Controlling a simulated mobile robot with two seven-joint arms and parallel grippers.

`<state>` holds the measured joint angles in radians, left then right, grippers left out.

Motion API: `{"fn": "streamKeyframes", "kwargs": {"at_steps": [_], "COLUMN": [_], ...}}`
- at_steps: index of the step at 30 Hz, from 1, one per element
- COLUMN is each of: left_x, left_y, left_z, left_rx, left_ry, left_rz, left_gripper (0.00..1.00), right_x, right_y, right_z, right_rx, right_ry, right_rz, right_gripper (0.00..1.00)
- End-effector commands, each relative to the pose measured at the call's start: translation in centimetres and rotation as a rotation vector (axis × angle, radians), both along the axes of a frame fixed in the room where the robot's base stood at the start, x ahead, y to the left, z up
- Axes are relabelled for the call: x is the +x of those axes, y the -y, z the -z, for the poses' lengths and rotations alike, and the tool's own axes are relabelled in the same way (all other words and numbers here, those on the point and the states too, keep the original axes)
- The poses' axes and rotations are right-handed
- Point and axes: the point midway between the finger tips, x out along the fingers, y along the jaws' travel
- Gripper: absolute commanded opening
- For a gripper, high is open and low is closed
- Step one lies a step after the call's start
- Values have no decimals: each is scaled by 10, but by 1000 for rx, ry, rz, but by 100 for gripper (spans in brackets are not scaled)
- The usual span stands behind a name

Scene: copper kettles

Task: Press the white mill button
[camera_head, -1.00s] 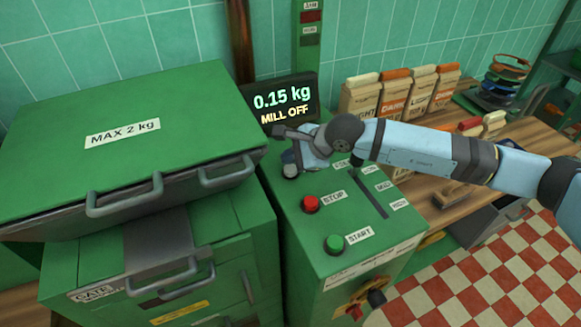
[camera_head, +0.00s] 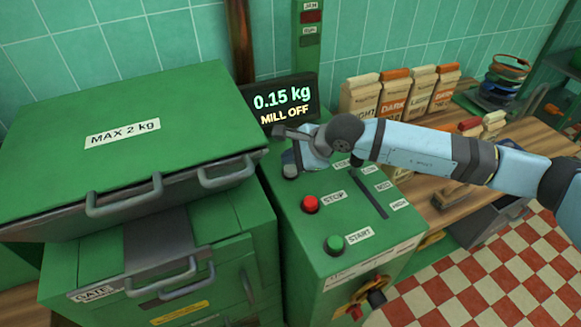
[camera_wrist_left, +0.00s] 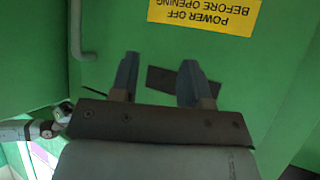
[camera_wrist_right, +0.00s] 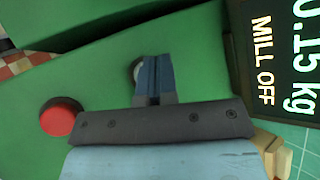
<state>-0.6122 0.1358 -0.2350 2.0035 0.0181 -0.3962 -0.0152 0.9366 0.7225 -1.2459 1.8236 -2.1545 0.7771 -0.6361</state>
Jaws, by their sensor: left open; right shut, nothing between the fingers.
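The white button (camera_head: 290,171) sits on the sloped green control panel (camera_head: 325,255), above the red STOP button (camera_head: 310,204). My right gripper (camera_head: 289,158) is shut and empty, its fingertips at the white button. In the right wrist view the closed fingers (camera_wrist_right: 153,62) cover most of the white button (camera_wrist_right: 136,70), with only its edge showing; I cannot tell whether they touch it. The display (camera_head: 282,105) reads 0.15 kg and MILL OFF. My left gripper (camera_wrist_left: 155,78) is open and empty before a green surface with a yellow warning label (camera_wrist_left: 205,12).
The green START button (camera_head: 334,244) is lower on the panel, beside a slider slot (camera_head: 370,195). A green lidded bin (camera_head: 120,140) stands left. Paper bags (camera_head: 395,95) stand on the wooden counter at right. My right arm crosses above the panel's upper right.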

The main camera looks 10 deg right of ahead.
Motion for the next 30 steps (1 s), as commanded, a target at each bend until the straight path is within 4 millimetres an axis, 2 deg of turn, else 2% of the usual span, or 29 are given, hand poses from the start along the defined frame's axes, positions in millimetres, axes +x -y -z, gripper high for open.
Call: {"fn": "streamKeyframes", "kwargs": {"at_steps": [11, 22, 30], "left_x": [0, 0, 0], "left_y": [0, 0, 0], "left_z": [0, 14, 13], "left_rx": [0, 0, 1], "left_ry": [0, 0, 0], "left_rz": [0, 0, -1], "left_gripper": [43, 43, 43], "right_x": [0, 0, 0], "right_y": [0, 0, 0], "right_z": [0, 10, 8], "right_rx": [0, 0, 0], "right_ry": [0, 0, 0], "right_rz": [0, 0, 0], "right_gripper": [0, 0, 0]}}
